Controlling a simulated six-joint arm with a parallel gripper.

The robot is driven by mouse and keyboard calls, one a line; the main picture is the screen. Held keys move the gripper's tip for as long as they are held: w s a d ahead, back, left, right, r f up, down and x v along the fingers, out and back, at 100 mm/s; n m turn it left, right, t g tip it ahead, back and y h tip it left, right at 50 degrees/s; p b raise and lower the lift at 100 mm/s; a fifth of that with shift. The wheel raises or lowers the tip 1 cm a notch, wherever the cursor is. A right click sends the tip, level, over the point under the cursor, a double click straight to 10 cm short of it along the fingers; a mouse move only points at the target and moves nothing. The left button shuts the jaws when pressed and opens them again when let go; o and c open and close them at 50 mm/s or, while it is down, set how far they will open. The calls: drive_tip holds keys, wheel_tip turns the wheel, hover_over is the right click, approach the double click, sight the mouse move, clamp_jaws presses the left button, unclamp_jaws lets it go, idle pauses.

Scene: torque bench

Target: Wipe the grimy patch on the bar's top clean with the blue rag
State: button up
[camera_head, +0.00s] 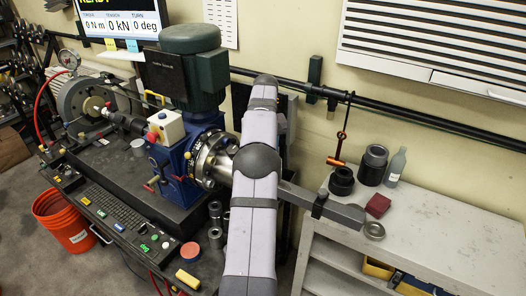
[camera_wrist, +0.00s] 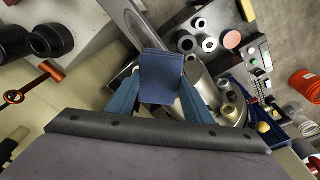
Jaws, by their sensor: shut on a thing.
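The blue rag (camera_wrist: 160,72) is a folded dark blue pad in the middle of the wrist view. My gripper (camera_wrist: 161,88) is shut on it, with one blue finger on each side. The grey bar (camera_head: 345,211) sticks out to the right from the flange of the machine. In the wrist view the bar (camera_wrist: 127,20) runs up and left behind the rag. A dark band crosses the bar in the head view; I cannot tell whether it is grime. My arm hides the gripper and rag in the head view. I cannot tell if the rag touches the bar.
A pale cart (camera_head: 440,225) at right holds black sockets (camera_head: 373,165), a grey bottle (camera_head: 395,167), a dark red block (camera_head: 378,205) and a metal ring (camera_head: 374,230). The blue machine (camera_head: 175,165) with its flange (camera_head: 212,160) stands left of my arm. An orange bucket (camera_head: 66,222) is on the floor.

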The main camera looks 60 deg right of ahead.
drive_tip(key=shift+f, duration=2.15)
drive_tip(key=shift+f+b, duration=0.5)
drive_tip(key=shift+f, duration=0.5)
drive_tip(key=shift+s, duration=0.15)
drive_tip(key=shift+s+b, duration=0.65)
drive_tip(key=shift+s, duration=0.25)
drive_tip(key=shift+s+r+b, duration=0.15)
drive_tip(key=shift+s+b, duration=0.15)
drive_tip(key=shift+s, duration=0.7)
